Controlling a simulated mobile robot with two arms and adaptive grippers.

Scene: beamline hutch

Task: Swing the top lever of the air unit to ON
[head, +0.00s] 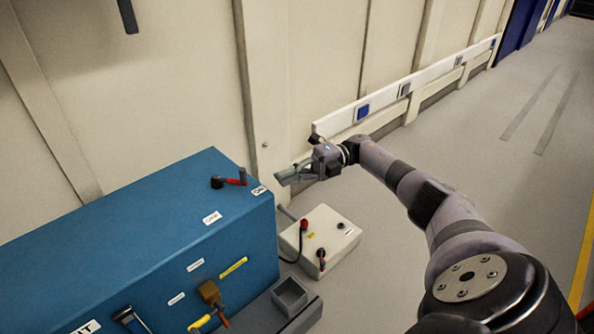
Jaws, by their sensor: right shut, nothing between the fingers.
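The blue air unit (150,240) fills the lower left of the head view. Its top lever (234,181), red with black ends, lies near the back right corner of the top face. One white label (259,190) is close to the lever's right end and another (212,218) is nearer the front edge; their print is too small to read surely. My right gripper (282,179) is shut and empty, just right of the unit's corner and of the lever, with a gap to the lever. My left gripper is not in view.
A cream box (320,240) with red and black knobs stands right of the unit. A small grey open bin (290,293) sits at the unit's front right. The wall with a white rail (400,90) runs behind. Grey floor at right is clear.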

